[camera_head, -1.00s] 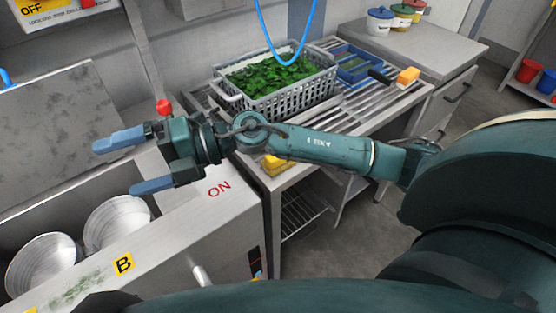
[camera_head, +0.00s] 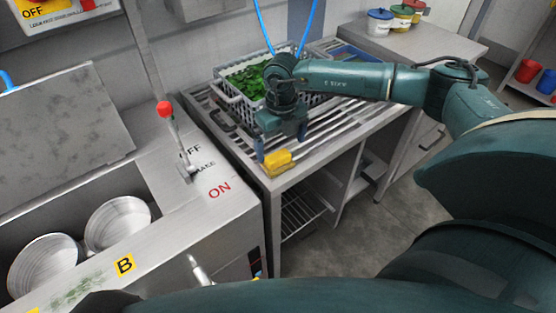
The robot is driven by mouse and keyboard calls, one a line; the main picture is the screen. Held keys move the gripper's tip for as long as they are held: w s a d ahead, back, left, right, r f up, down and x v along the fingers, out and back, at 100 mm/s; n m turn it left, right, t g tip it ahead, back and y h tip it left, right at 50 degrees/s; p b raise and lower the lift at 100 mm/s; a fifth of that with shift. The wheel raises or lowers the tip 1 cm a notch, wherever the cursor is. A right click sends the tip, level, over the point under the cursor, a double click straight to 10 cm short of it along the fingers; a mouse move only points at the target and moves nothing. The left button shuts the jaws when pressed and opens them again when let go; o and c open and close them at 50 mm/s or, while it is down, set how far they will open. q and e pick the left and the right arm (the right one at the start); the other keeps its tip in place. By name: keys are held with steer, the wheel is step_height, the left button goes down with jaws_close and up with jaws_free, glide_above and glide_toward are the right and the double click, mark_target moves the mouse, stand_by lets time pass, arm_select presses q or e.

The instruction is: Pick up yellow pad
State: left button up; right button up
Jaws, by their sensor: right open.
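The yellow pad (camera_head: 279,162) lies on the near left corner of the slatted metal table (camera_head: 350,132), close to its front edge. My right gripper (camera_head: 280,148) is above the table, pointing down, with its blue fingers apart. One finger is just left of the pad and the other is behind it to the right. I cannot tell whether either finger touches the pad. Nothing shows between the fingers above the pad. My left gripper is not in view.
A grey basket of green leaves (camera_head: 243,80) stands behind the gripper, partly hidden by my arm. A blue hose (camera_head: 263,25) hangs over it. At left is a metal washer (camera_head: 215,215) with a red-knobbed lever (camera_head: 166,110) and two round pots (camera_head: 118,222).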

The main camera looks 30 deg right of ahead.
mark_target(278, 155)
steer(key=shift+w+a+f+p, duration=0.1)
steer(key=shift+w+f+p, duration=0.05)
steer(key=shift+f, duration=0.95)
steer(key=shift+w+f+p, duration=0.15)
steer(key=shift+w+f, duration=0.05)
steer(key=shift+f, duration=0.85)
steer(key=shift+w+a+f+p, duration=0.1)
steer(key=shift+w+f+p, duration=0.05)
steer(key=shift+f, duration=0.95)
steer(key=c, duration=1.1)
